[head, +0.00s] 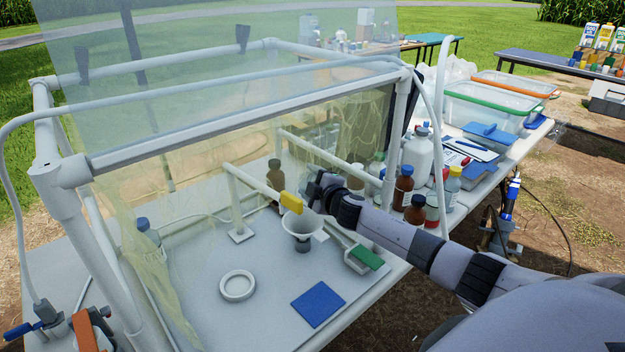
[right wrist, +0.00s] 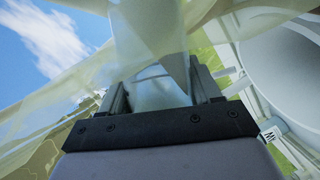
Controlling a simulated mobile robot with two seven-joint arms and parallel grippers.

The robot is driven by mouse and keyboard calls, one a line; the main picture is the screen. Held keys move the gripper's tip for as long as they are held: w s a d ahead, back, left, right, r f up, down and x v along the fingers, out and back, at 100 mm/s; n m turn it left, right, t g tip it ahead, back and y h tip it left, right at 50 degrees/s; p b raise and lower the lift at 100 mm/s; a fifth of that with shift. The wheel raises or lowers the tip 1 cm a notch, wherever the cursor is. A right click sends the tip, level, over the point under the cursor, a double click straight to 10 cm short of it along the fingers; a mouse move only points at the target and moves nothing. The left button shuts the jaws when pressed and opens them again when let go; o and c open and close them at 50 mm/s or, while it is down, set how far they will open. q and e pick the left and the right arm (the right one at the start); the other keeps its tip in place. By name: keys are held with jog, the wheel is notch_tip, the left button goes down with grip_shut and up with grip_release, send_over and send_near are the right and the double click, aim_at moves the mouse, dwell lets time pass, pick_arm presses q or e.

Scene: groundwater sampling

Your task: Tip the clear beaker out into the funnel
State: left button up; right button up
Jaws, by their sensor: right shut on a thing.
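My right gripper (head: 317,190) reaches into the frame enclosure from the right, beside and slightly above the white funnel (head: 302,224). In the right wrist view its two fingers (right wrist: 163,95) are shut on the clear beaker (right wrist: 155,88), which shows as a pale see-through body between them. In the head view I cannot make out the beaker against the gripper. The funnel sits in a stand with a yellow clip (head: 291,202) by its rim. A large pale round surface, likely the funnel (right wrist: 285,65), is close on the right in the wrist view. My left gripper is not in view.
A white ring (head: 237,286) and a blue square pad (head: 318,303) lie on the bench. A green-topped block (head: 367,257) is under my right arm. Brown bottles (head: 403,187) crowd the right side. White pipes (head: 235,124) and clear film surround the work space.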

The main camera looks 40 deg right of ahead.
aim_at(301, 189)
jog(key=shift+s+a+f+n+t+b, duration=0.1)
jog(key=shift+a+n+t+b, duration=0.6)
jog(key=shift+n+b, duration=1.2)
jog(key=shift+s+a+f+n+t+h+b, duration=0.1)
jog(key=shift+a+f+n+t+h+b, duration=0.3)
jog(key=shift+b, duration=0.95)
jog(key=shift+s+a+r+n+t+h+b, duration=0.15)
jog(key=shift+n+b, duration=0.45)
jog(key=shift+b, duration=0.7)
jog(key=shift+a+f+n+y+b, duration=0.15)
jog(key=shift+a+n+y+b, duration=0.1)
jog(key=shift+n+b, duration=0.2)
jog(key=shift+a+n+t+b, duration=0.15)
jog(key=shift+n+t+b, duration=0.2)
jog(key=shift+n+b, duration=0.15)
jog(key=shift+a+n+b, duration=0.15)
jog(key=shift+n+b, duration=0.2)
jog(key=shift+b, duration=0.2)
jog(key=shift+a+r+n+t+b, duration=0.2)
jog(key=shift+a+n+t+b, duration=0.15)
jog(key=shift+n+b, duration=0.3)
jog(key=shift+s, duration=0.1)
jog(key=shift+r, duration=0.1)
